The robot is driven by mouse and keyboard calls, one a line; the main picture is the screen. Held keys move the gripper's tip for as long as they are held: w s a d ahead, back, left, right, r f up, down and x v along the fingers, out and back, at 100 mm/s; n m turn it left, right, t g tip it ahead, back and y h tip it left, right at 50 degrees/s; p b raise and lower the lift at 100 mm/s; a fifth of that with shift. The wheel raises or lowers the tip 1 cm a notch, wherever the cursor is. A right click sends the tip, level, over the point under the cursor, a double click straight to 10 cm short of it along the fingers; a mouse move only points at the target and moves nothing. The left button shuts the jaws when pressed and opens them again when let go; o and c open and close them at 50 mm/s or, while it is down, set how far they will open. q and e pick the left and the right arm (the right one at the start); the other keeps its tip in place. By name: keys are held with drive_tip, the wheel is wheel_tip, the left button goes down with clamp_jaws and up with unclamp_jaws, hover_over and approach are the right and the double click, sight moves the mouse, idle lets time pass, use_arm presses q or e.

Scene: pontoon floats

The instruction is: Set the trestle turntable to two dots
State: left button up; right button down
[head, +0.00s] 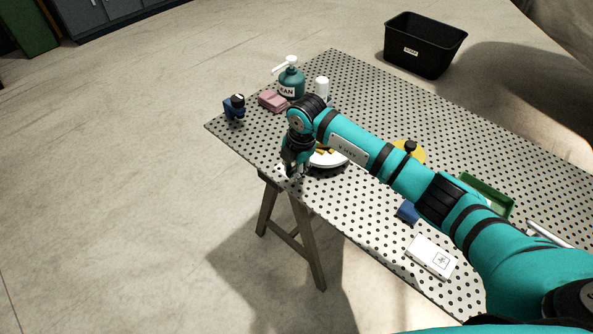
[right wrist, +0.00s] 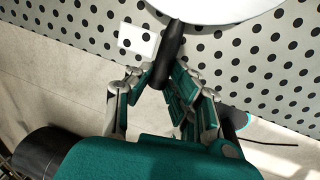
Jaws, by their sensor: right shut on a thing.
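The trestle turntable (head: 333,160) is a white disc low on the perforated table, partly hidden behind my right arm. Something yellow shows on top of it. In the right wrist view, the edge of the white disc (right wrist: 225,9) shows at the top, with a black handle (right wrist: 171,55) sticking out towards me. My right gripper (head: 294,171) is at the table's near left edge, and its fingers (right wrist: 165,84) are shut on the black handle. A small white plate (right wrist: 138,40) lies beside the handle. I cannot read any dot marks. My left gripper is not in view.
A teal pump bottle (head: 291,82), a white bottle (head: 322,88), a pink block (head: 272,101) and a dark blue object (head: 234,107) stand at the table's far end. A green tray (head: 489,190) and white box (head: 431,257) lie nearer. A black bin (head: 425,44) stands on the floor.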

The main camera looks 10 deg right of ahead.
drive_tip(key=shift+w+r, duration=0.2)
drive_tip(key=shift+w, duration=0.1)
idle(0.4)
drive_tip(key=c, duration=1.5)
unclamp_jaws()
drive_tip(key=shift+a, duration=0.1)
drive_tip(key=shift+o, duration=1.3)
drive_tip(key=shift+f, duration=0.15)
wheel_tip(320, 180, up, 12)
drive_tip(key=s+d, duration=0.1)
drive_tip(key=s, duration=0.1)
drive_tip(key=shift+d, duration=0.15)
drive_tip(key=shift+f, duration=0.1)
